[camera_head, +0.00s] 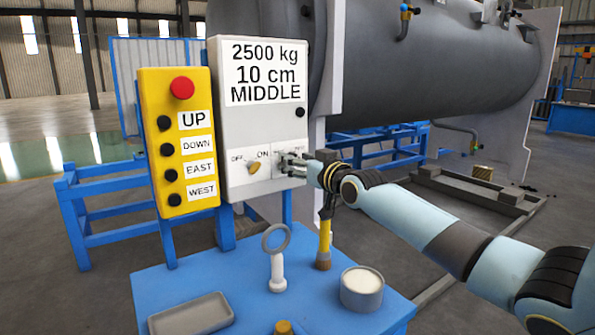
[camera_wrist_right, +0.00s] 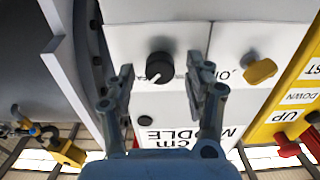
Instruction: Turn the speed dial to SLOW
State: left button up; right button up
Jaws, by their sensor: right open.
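The speed dial is a round black knob (camera_wrist_right: 159,67) with a white pointer mark, on the light grey control box (camera_head: 231,128). In the right wrist view its mark points toward the lower left. My right gripper (camera_wrist_right: 160,83) is open, with one finger on each side of the dial; I cannot tell whether either finger touches it. In the head view my right gripper (camera_head: 291,164) is at the right part of the box front and hides the dial and part of its label. My left gripper is not in view.
A yellow ON/OFF knob (camera_head: 254,167) sits left of the dial. A yellow button panel (camera_head: 181,140) with a red button stands further left. Below, a blue table (camera_head: 250,300) carries a grey tray (camera_head: 191,313), a ring-topped white stand (camera_head: 277,262), a brush (camera_head: 324,250) and a tin (camera_head: 361,298).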

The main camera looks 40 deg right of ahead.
grip_shut()
dwell(0.4)
jog(key=shift+a+f+n+b, duration=0.15)
jog(key=shift+n+b, duration=2.3)
jog(key=shift+n, duration=1.95)
jog(key=shift+f+n+b, duration=0.1)
jog(key=shift+n+b, duration=2.3)
jog(key=shift+n, duration=2)
